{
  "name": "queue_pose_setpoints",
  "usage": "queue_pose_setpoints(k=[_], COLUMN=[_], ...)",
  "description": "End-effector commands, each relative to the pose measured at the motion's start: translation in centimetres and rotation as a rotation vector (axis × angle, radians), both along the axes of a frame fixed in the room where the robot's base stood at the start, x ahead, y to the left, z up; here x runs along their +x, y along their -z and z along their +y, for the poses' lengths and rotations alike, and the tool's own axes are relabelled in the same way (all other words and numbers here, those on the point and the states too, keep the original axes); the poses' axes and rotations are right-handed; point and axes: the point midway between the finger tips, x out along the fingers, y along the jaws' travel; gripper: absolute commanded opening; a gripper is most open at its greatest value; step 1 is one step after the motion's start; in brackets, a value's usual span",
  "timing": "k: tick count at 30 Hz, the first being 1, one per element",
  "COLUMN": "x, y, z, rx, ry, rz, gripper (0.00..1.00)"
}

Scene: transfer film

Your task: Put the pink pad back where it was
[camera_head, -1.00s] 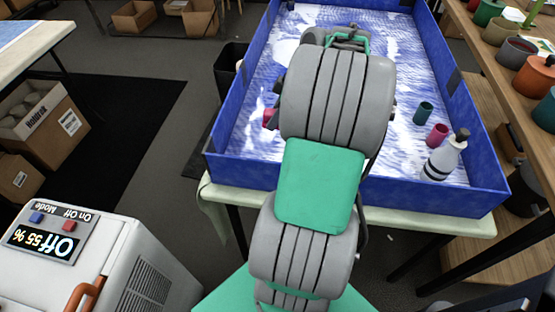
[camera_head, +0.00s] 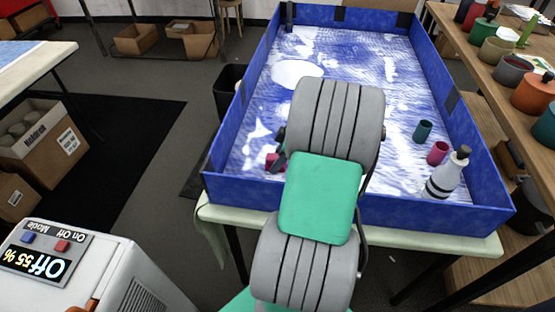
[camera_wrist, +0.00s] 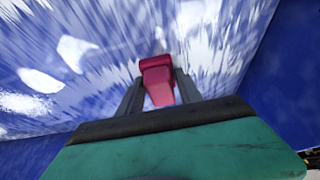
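The pink pad (camera_wrist: 157,82) is between the two dark fingers of my gripper (camera_wrist: 159,90) in the wrist view, touching both. The gripper is shut on it, over the blue-and-white floor of the blue tray. In the head view the pink pad (camera_head: 272,160) shows as a small patch left of my arm, near the tray's front-left corner. My arm hides most of the gripper there. I cannot tell whether the pad touches the tray floor.
The blue tray (camera_head: 330,198) has raised walls and stands on a pale table. A dark green cup (camera_head: 422,131), a pink cup (camera_head: 437,153) and a white bottle (camera_head: 446,174) stand at its right. A shelf with several pots (camera_head: 535,93) is further right. The tray's middle is largely clear.

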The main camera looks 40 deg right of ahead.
Motion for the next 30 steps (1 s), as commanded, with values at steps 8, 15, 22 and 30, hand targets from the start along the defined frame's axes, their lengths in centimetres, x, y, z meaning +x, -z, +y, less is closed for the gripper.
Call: queue_pose_setpoints(k=[8,15,22,30], x=[0.0,0.0,-1.3,-3.4], y=[0.0,-0.5,-4.3,-10.1], z=[0.0,0.0,-1.2,-2.7], rx=[0.0,0.0,-0.004,0.0], ry=[0.0,0.0,0.003,0.001], rz=[0.0,0.0,-0.003,0.0], gripper=[0.62,0.62,0.62,0.62])
